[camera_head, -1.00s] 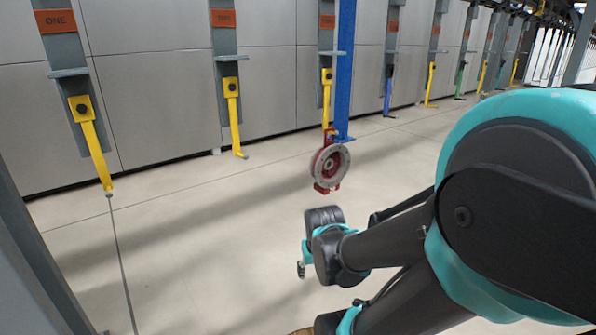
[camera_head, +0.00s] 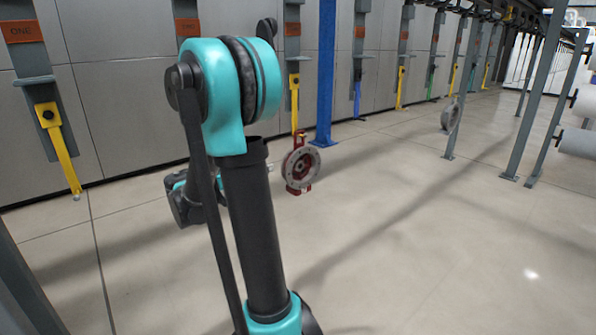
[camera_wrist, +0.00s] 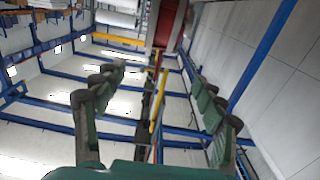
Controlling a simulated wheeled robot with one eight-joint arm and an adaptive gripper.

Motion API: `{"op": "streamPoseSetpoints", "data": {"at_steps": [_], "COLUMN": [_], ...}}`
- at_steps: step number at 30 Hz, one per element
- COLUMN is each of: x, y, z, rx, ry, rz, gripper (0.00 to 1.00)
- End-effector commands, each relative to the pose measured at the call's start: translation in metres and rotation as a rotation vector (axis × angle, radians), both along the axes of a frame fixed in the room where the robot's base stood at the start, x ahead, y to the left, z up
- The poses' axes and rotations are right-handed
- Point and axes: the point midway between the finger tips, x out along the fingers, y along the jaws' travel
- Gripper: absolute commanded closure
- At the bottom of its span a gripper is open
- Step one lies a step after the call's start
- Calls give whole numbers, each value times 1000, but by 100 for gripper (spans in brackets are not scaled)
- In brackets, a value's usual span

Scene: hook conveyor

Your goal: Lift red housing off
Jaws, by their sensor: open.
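The red housing (camera_head: 300,169) with its grey round flange hangs from a yellow hook (camera_head: 294,103) in the head view, right of my arm and clear of the floor. My arm stands in front of the hook line, with its wrist to the left of the housing. In the wrist view my gripper (camera_wrist: 165,95) is open and nothing is between its fingers. A yellow hook bar (camera_wrist: 157,100) and a red part (camera_wrist: 168,22) show beyond the fingers; I cannot tell whether the red part is the housing. In the head view the fingertips are hidden.
Other yellow hooks (camera_head: 58,140) hang along the panelled wall. A blue post (camera_head: 326,75) stands just behind the housing. Another grey flanged part (camera_head: 450,117) hangs farther right, near grey posts (camera_head: 532,98).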

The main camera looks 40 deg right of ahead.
Motion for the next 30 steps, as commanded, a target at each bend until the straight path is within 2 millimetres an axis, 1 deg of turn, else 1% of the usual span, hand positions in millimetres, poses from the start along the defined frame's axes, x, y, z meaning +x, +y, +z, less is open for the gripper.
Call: {"op": "streamPoseSetpoints", "data": {"at_steps": [15, 19, 26, 30], "x": [6, 8, 9, 12], "y": [-92, -108, -122, -142], "z": [0, 0, 0, -1], "rx": [1, 1, 2, 2], "ry": [1, 1, 1, 1], "rz": [-3, -2, -1, -4], "gripper": [29, 29, 29, 29]}}
